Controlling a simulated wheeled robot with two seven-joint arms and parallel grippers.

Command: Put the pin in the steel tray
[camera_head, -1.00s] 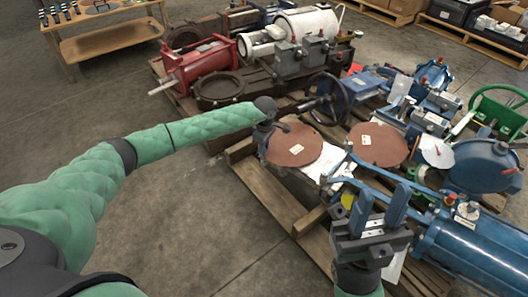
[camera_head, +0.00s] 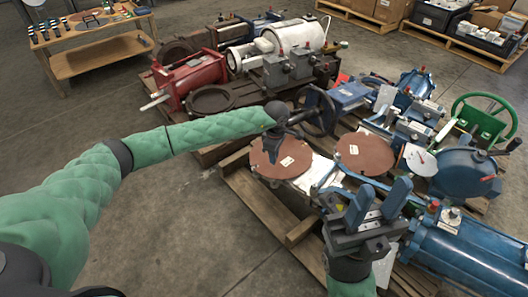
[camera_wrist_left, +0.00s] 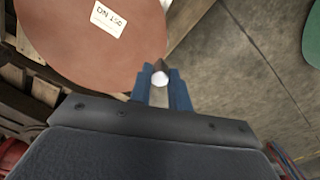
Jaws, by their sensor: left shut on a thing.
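My left gripper (camera_head: 274,153) is above the left brown round disc (camera_head: 296,158) on the near pallet. In the left wrist view its blue fingers (camera_wrist_left: 161,82) are shut on a small pin (camera_wrist_left: 159,79), of which only a pale, shiny end shows. The labelled disc also shows there (camera_wrist_left: 75,35), to the left of the fingers. My right gripper (camera_head: 378,205) has its two blue fingers apart, with nothing between them, low at the right. I cannot make out a steel tray for certain in either view.
Blue machine parts (camera_head: 462,250) crowd the near pallet at the right. A red cylinder (camera_head: 190,80) and other castings fill the pallet behind. A wooden table (camera_head: 110,58) with small items stands at the upper left. Concrete floor (camera_head: 170,220) is clear at the lower left.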

